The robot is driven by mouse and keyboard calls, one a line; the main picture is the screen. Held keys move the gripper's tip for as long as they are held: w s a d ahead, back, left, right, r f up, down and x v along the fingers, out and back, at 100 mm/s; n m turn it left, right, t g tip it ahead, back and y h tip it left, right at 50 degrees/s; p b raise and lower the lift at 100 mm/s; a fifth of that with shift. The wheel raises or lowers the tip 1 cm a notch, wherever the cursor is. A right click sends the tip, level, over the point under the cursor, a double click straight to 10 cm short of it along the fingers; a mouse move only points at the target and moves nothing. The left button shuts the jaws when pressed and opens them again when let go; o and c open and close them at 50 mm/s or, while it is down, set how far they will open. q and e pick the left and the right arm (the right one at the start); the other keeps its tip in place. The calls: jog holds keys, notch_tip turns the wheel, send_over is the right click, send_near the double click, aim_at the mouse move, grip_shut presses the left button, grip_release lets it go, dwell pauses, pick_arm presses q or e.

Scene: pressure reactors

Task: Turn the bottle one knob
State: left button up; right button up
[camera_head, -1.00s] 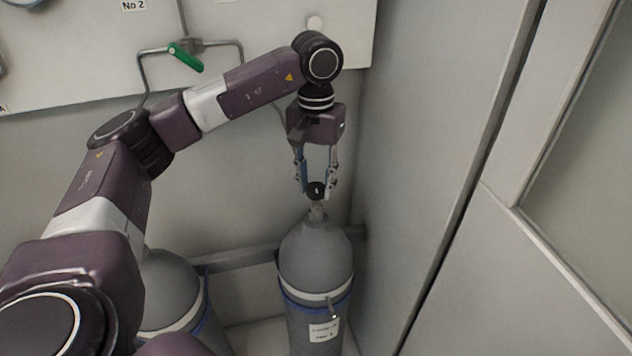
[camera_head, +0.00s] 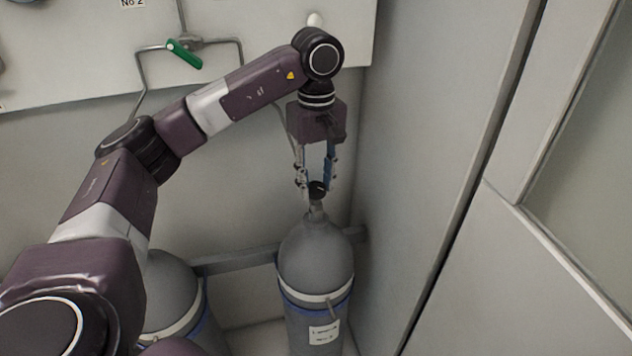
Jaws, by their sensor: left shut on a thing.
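A grey gas bottle (camera_head: 316,262) stands upright near the corner, with a white label and a blue band on its body. Its small black knob (camera_head: 317,190) sits on top of the neck. My left gripper (camera_head: 316,186) points down from above and is shut on the knob, one finger on each side. Its fingers partly cover the knob. My right gripper is not in view.
A second grey bottle (camera_head: 172,300) stands to the left, partly hidden by my left arm. A horizontal rail (camera_head: 236,260) runs behind the bottles. A pipe with a green valve handle (camera_head: 184,54) is on the back wall. A grey wall (camera_head: 410,130) rises close on the right.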

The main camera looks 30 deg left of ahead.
aim_at(317, 186)
pick_arm(q)
jog(key=n, duration=0.5)
jog(key=shift+r+n, duration=0.1)
jog(key=shift+n, duration=0.2)
jog(key=shift+w+n, duration=0.1)
jog(key=shift+n, duration=2)
jog(key=o, duration=1.2)
jog(key=shift+d, duration=0.1)
jog(key=shift+c, duration=0.2)
notch_tip(317, 186, up, 12)
